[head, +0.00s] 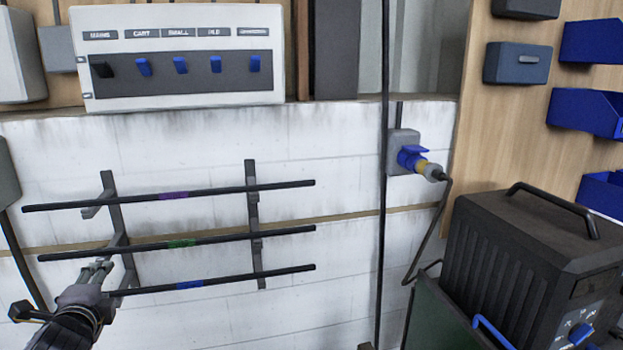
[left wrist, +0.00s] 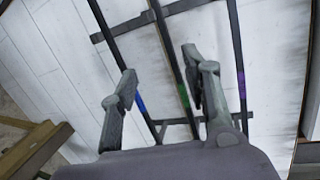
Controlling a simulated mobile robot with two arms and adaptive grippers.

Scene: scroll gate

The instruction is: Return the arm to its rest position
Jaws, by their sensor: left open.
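My left gripper (head: 103,266) is at the lower left of the head view, in front of the left end of the wall rack. In the left wrist view its two fingers (left wrist: 158,82) are spread apart with nothing held between them. Three black rods lie on the rack: the top one has a purple band (head: 174,195), the middle one a green band (head: 182,243), the bottom one a blue band (head: 190,285). In the wrist view the green band (left wrist: 183,95) shows between the fingers; the gap to the rods is unclear. My right gripper is not in view.
A switch panel (head: 180,96) with one black and several blue switches hangs above the rack (head: 254,215). A blue plug sits in a wall socket (head: 404,140), its cable running down. A black machine (head: 530,255) stands at right. Blue bins (head: 585,112) hang on the wooden wall.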

